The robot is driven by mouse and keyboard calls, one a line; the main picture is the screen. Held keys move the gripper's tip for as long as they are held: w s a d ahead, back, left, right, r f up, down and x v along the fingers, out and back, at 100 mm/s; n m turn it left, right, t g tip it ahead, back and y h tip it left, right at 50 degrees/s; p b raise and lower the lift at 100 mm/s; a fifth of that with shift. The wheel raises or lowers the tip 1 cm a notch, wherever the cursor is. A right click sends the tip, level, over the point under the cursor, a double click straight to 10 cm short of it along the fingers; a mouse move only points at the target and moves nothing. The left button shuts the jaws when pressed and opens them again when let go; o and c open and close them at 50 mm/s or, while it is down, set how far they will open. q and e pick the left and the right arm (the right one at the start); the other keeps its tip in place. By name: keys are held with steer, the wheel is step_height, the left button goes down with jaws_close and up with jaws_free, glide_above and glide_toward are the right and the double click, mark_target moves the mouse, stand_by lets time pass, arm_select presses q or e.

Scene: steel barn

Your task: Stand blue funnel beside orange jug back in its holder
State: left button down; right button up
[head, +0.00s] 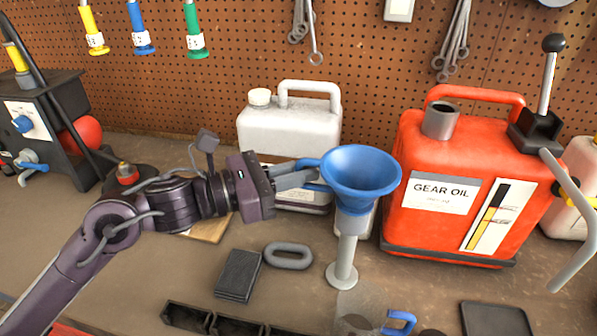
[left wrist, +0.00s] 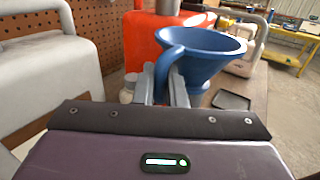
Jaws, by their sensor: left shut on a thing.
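The blue funnel (head: 360,182) is upright, wide mouth up, just left of the orange jug (head: 440,215) labelled GEAR OIL. The pale grey holder (head: 345,255), a post on a round foot, stands on the bench directly under the funnel. The funnel's lower end meets the holder's top in the picture; I cannot tell whether it is seated. My left gripper (head: 300,177) is shut on the funnel's side handle from the left. In the left wrist view the fingers (left wrist: 165,85) clasp the blue handle, with the funnel (left wrist: 208,50) beyond. My right gripper is not in view.
A white jug (head: 290,130) stands behind my left gripper. A dark block (head: 238,275) and a grey ring (head: 288,256) lie in front of it. A blue-handled item (head: 398,322) and a dark tray (head: 495,320) are at the front right. Pegboard (head: 370,60) closes the back.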

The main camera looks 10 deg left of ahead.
arm_select(q)
steer(key=shift+f, duration=0.1)
steer(key=c, duration=1.4)
jaws_free()
steer(key=shift+s+a+f, duration=0.1)
steer(key=shift+a+f, duration=0.05)
steer(key=shift+a, duration=0.05)
steer(key=b+v, duration=0.3)
steer(key=v, duration=0.4)
steer(key=shift+s+b, duration=0.15)
steer(key=shift+b, duration=0.2)
steer(key=shift+a, duration=0.15)
